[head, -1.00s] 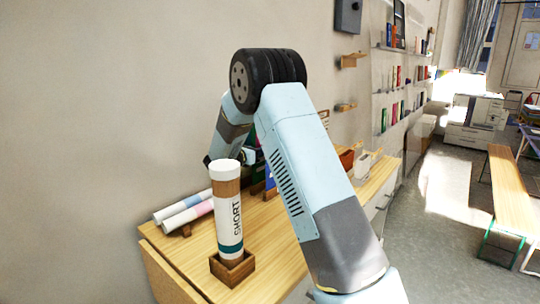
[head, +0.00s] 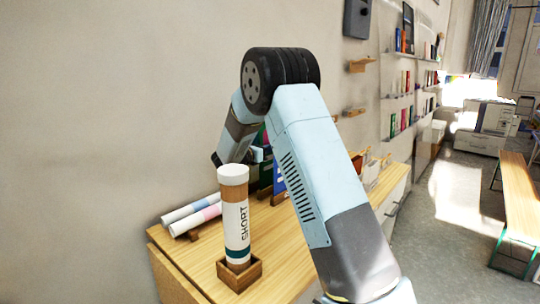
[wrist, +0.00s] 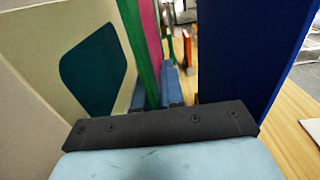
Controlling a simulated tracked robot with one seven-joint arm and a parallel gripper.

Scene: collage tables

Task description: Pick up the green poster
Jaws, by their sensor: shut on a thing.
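The green poster (wrist: 141,45) shows in the wrist view as an upright green panel seen nearly edge-on, with a magenta strip along one side. My gripper (wrist: 157,85) is shut on it, with one blue-grey finger on each side. In the head view a small piece of green (head: 262,135) shows beside my gripper (head: 256,154), above the table. My arm hides most of the poster there. I cannot tell whether its lower edge touches anything.
A dark blue panel (wrist: 245,50) stands close on the right, and a pale board with a teal shape (wrist: 95,70) on the left. A tube marked SHORT (head: 235,215) stands in a wooden holder (head: 240,272). Rolled posters (head: 195,214) lie by the wall on the wooden table (head: 195,258).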

